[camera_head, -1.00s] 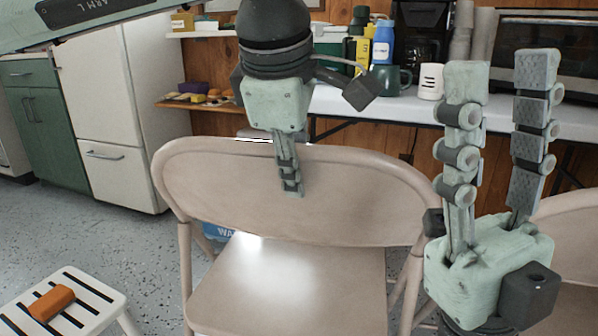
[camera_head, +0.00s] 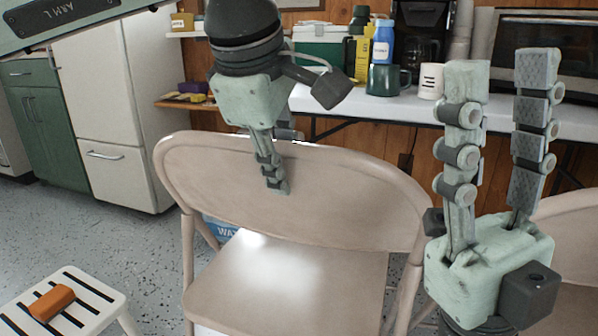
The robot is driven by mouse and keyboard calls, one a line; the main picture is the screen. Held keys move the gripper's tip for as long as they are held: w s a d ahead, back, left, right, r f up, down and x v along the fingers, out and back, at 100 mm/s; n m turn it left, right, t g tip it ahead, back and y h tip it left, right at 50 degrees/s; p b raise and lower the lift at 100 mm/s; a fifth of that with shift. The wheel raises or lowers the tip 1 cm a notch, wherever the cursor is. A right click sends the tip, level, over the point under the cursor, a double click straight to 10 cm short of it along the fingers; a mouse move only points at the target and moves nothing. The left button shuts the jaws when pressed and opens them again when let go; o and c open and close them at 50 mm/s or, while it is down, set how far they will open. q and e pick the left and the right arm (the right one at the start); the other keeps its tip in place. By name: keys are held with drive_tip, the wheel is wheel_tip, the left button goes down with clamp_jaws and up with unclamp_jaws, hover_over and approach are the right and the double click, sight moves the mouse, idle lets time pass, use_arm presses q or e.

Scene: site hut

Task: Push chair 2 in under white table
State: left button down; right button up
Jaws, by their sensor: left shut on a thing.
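A beige folding chair (camera_head: 318,198), which I take as chair 2, stands in the middle with its backrest towards me. The white table (camera_head: 372,106) is behind it, and a gap of floor shows between them at the left. My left gripper (camera_head: 277,187) is shut on the top edge of the chair's backrest, left of its middle. One finger lies on the near face; the other is mostly hidden behind the backrest. My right gripper (camera_head: 503,60) points up at the right, open and empty, in front of the chair's right side.
Another beige chair (camera_head: 567,215) stands at the right, partly behind my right gripper. A white stool (camera_head: 95,312) with an orange object (camera_head: 52,302) is at the lower left. A white fridge (camera_head: 115,110) and green cabinet (camera_head: 45,125) stand at the back left.

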use_arm(q)
drive_tip(key=shift+w+d+r, duration=0.1)
drive_tip(key=shift+w+r, duration=0.05)
drive_tip(key=shift+r, duration=0.05)
drive_tip(key=shift+f, duration=0.3)
idle(0.3)
drive_tip(key=c, duration=1.5)
unclamp_jaws()
drive_tip(key=o, duration=0.4)
drive_tip(key=shift+f, duration=0.25)
